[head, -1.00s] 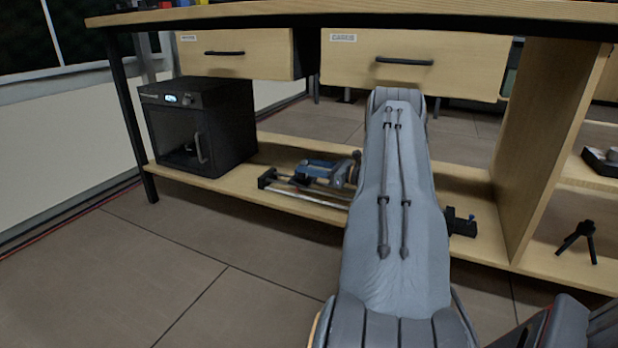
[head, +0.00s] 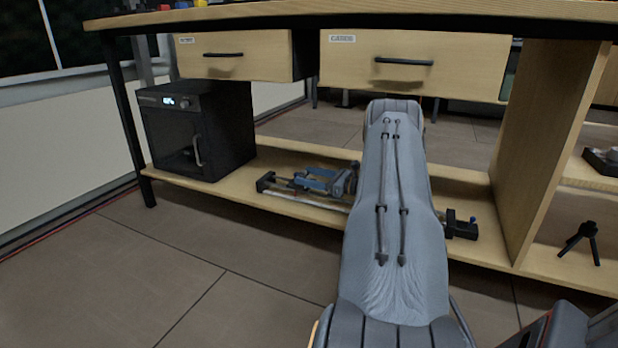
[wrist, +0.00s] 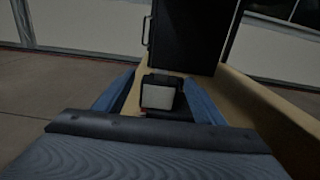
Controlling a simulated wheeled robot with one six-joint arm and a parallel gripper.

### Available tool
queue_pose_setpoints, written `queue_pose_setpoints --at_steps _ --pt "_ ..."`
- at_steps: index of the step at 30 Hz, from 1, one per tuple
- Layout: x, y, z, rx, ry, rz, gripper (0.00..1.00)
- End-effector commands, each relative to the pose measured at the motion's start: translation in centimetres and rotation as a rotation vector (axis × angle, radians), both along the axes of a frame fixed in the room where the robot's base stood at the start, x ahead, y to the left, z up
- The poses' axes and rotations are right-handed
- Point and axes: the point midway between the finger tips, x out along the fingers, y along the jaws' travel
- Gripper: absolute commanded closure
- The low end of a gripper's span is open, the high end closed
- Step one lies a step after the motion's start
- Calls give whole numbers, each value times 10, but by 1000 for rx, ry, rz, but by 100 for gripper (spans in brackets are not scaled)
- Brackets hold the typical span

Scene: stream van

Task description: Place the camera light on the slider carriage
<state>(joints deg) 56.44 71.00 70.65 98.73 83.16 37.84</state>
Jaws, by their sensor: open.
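The camera light (wrist: 158,96), a small black block with a pale front panel, sits between the two blue fingers of my gripper (wrist: 160,79) in the wrist view. Gaps show on both sides of it, and the fingers are open. Something dark with a reddish patch lies just below the light; I cannot tell whether it is the carriage. In the head view my gripper (head: 309,183) is low over the left part of the slider (head: 320,202), whose rails lie along the low shelf. My arm hides the slider's middle, and the carriage cannot be made out clearly.
A black cabinet with a small display (head: 200,130) stands at the shelf's left end. Drawers (head: 415,66) hang above the shelf (head: 222,186). An upright wooden panel (head: 548,150) bounds the right side, with a small black tripod (head: 580,243) beyond it. The floor in front is clear.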

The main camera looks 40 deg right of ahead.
Motion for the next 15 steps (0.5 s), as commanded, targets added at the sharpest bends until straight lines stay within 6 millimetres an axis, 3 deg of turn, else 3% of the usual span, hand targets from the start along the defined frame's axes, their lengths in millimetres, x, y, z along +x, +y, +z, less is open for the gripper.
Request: queue_pose_setpoints --at_steps 5,15 --pt "-13 -6 4 1 0 -2 36" --pt "-76 -32 5 1 0 -3 36"
